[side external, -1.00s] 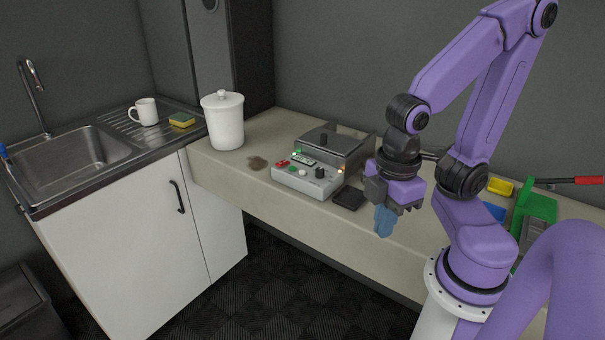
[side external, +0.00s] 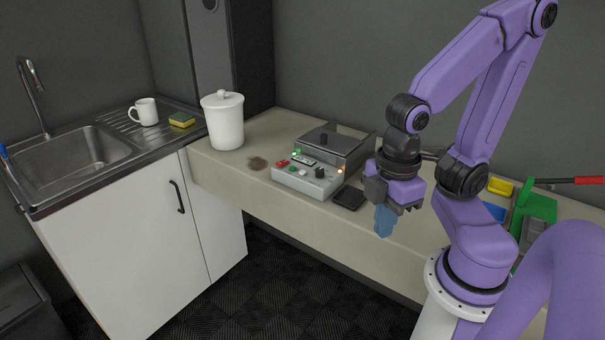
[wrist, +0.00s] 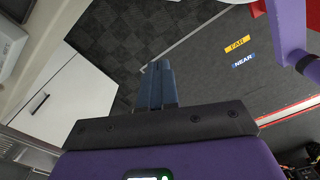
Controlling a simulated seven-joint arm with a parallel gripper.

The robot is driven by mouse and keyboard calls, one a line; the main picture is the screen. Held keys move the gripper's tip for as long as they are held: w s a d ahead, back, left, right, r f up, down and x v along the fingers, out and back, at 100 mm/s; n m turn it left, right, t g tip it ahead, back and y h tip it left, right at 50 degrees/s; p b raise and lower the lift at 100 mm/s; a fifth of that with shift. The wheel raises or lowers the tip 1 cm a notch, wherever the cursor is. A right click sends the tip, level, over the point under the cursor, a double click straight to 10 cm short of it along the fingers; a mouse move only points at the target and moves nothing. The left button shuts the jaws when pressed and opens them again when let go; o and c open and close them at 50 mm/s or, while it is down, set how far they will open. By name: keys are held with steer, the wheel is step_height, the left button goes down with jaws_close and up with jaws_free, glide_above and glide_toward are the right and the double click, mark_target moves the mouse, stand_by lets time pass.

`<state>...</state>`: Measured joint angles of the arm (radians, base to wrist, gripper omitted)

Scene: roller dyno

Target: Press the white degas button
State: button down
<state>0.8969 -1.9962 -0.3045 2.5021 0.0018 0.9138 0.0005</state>
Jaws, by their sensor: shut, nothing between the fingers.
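A grey lidded machine with a sloped control panel (side external: 308,182) stands on the beige counter. The panel carries a red switch (side external: 281,163), a small display, a green button (side external: 292,169), a pale button that looks white (side external: 302,173), a black knob (side external: 320,172) and an orange light (side external: 340,170). The labels are too small to read. My gripper (side external: 384,222) is to the right of the machine, apart from it, with its blue fingers pointing down. The fingers are together and empty, as the wrist view (wrist: 158,85) also shows.
A black pad (side external: 349,197) lies between the machine and my gripper. A white lidded jar (side external: 224,120) stands left of the machine, near a dark stain. A sink, mug (side external: 144,111) and sponge (side external: 182,120) are farther left. A green item (side external: 538,207) is at right.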

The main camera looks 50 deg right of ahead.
stand_by(0.4)
steer(key=w+d+m+t, duration=0.15)
steer(key=w+t, duration=0.25)
steer(key=w, duration=1)
steer(key=t+y, duration=0.2)
steer(key=t, duration=0.3)
glide_above(305, 173)
steer(key=shift+f, duration=0.25)
steer(key=shift+h, duration=0.3)
steer(key=shift+f, duration=4.4)
steer(key=shift+f, duration=0.15)
